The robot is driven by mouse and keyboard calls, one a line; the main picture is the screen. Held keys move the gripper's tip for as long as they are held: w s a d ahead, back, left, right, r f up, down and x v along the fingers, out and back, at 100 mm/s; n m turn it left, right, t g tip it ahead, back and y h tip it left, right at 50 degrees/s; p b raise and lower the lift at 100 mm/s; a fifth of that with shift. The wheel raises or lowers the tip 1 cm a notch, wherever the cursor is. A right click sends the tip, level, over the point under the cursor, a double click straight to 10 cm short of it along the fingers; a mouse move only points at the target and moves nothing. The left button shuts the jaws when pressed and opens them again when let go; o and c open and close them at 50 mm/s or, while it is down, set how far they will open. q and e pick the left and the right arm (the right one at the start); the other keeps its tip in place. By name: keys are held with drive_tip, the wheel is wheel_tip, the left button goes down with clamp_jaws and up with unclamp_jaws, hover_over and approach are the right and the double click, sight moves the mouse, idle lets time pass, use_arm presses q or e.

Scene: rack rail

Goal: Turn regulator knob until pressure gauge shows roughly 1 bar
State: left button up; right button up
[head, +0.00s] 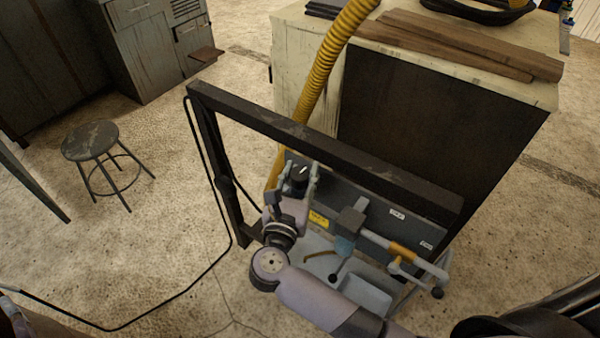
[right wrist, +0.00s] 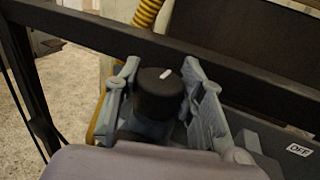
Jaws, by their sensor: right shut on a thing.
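The regulator knob (head: 299,181) is black and round, with a white mark on its top. It sits at the left end of the grey rail panel under the dark frame bar. In the right wrist view the knob (right wrist: 160,95) stands between the two grey fingers, and its white mark points up and slightly right. My right gripper (head: 300,178) is shut on the knob, one finger on each side; it also shows in the right wrist view (right wrist: 161,80). I cannot make out a pressure gauge face in either view.
The dark frame bar (head: 290,130) runs just behind the knob. A yellow hose (head: 325,70) rises behind it. A blue-grey unit (head: 345,243) and a rail with a yellow band (head: 402,252) are to the right. A stool (head: 91,140) stands on open floor at left.

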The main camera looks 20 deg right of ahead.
drive_tip(key=shift+y, duration=0.3)
drive_tip(key=n+t+y, duration=0.2)
drive_tip(key=y, duration=0.1)
drive_tip(key=shift+n, duration=0.4)
drive_tip(key=n+y, duration=0.2)
drive_tip(key=y, duration=0.1)
drive_tip(key=n+y+p, duration=0.1)
drive_tip(key=y, duration=0.2)
drive_tip(key=shift+r+n+t, duration=0.1)
drive_tip(key=shift+n+t, duration=0.3)
drive_tip(key=n+y, duration=0.2)
drive_tip(key=y, duration=0.2)
drive_tip(key=shift+n+g+p, duration=0.3)
drive_tip(key=n+y, duration=0.1)
drive_tip(key=y, duration=0.1)
drive_tip(key=n+g+y+b, duration=0.1)
drive_tip(key=y, duration=0.1)
drive_tip(key=shift+w+f+n, duration=0.1)
drive_tip(key=shift+f+n, duration=0.1)
drive_tip(key=shift+n, duration=0.1)
drive_tip(key=n+g+y+b, duration=0.2)
drive_tip(key=y, duration=0.1)
drive_tip(key=shift+n+g+y, duration=0.3)
drive_tip(key=shift+r+n+g+y+b, duration=0.1)
drive_tip(key=shift+n+g+y+b, duration=0.4)
drive_tip(key=shift+n+g+y, duration=0.15)
drive_tip(key=shift+r, duration=0.1)
